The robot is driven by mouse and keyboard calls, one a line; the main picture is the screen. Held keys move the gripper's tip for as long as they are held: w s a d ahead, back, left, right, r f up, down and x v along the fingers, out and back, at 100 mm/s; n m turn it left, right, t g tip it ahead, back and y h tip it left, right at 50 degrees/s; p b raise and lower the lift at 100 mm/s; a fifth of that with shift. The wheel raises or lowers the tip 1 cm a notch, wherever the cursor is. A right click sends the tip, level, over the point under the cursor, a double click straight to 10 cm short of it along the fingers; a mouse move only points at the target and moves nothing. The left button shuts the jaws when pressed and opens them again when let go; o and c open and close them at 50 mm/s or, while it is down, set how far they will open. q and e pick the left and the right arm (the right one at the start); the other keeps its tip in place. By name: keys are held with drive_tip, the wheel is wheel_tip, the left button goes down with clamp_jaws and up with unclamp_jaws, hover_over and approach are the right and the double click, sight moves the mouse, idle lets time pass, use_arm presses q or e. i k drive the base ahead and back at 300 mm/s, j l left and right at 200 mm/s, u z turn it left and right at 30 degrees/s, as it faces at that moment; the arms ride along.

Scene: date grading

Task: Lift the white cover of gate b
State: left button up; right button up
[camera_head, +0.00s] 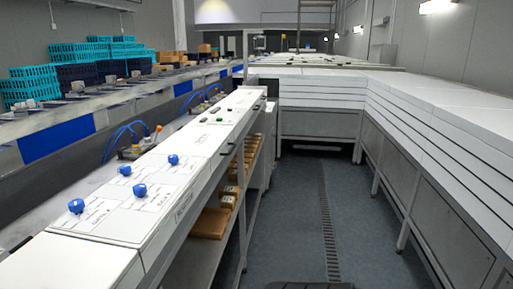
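A long white console (150,205) runs along the left side, with white cover panels on top. Four-sided groups of small blue knobs stand on the near panels: one knob (76,206) at the near left, another knob (139,190) to its right, and two more farther back. Dark lettering (97,217) is printed beside the knobs, but it is too small to read surely, so I cannot tell which cover is gate b. The covers in view look closed and flat. Neither of my grippers is in view.
A grey floor aisle (290,220) with a drain grate (328,225) lies clear right of the console. White stepped benches (440,130) line the right side. Shelves under the console hold brown boxes (210,223). Teal crates (32,88) stand behind the conveyor at left.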

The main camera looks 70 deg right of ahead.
sight(213, 143)
drive_tip(key=z, duration=2.25)
